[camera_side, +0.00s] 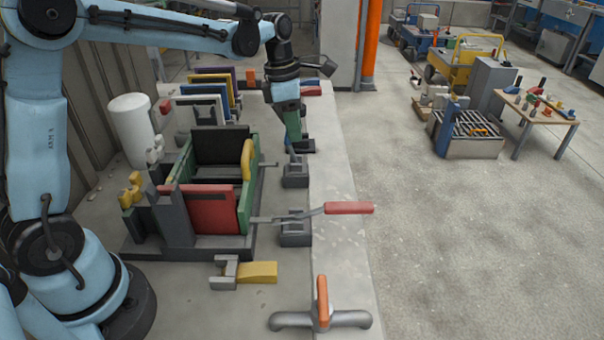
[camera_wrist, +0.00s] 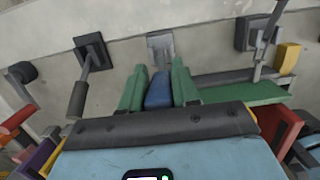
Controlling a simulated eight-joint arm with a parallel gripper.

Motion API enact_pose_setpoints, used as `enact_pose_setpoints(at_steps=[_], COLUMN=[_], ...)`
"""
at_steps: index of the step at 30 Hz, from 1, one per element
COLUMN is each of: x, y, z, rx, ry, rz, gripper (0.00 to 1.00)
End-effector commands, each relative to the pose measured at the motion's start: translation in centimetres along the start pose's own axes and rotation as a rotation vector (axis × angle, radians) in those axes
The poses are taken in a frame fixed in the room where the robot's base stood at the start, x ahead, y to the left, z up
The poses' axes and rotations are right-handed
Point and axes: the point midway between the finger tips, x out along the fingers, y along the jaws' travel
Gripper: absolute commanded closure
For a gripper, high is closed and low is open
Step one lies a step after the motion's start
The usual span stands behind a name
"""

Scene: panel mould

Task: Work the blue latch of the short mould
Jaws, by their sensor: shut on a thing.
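My gripper (camera_wrist: 158,92) is shut on the blue latch handle (camera_wrist: 159,90), with one green finger on each side of it. In the wrist view a grey metal latch plate (camera_wrist: 160,46) lies just beyond the fingertips. In the side view my gripper (camera_side: 292,140) points down at the right of the mould, above a dark latch base (camera_side: 295,171); the blue handle is mostly hidden there by the fingers. The mould (camera_side: 245,200) is an open box with green edges, a dark far wall and a red front panel (camera_side: 212,209).
A red-handled latch (camera_side: 348,208) sticks out to the right, nearer the camera. A yellow-and-grey clamp (camera_side: 245,272) and an orange-handled valve (camera_side: 322,300) lie in front. Coloured panels (camera_side: 215,85) stand in a rack behind. A black-handled lever (camera_wrist: 80,95) is left of my gripper in the wrist view.

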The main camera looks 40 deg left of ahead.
Motion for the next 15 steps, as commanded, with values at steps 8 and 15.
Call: enact_pose_setpoints(at_steps=[8,15], x=[0.6,1.3], y=[0.0,0.0], z=[2.7,4.1], rx=[0.004,0.002], ry=[0.251,0.411], rz=[0.000,0.000], gripper=[1.00,1.00])
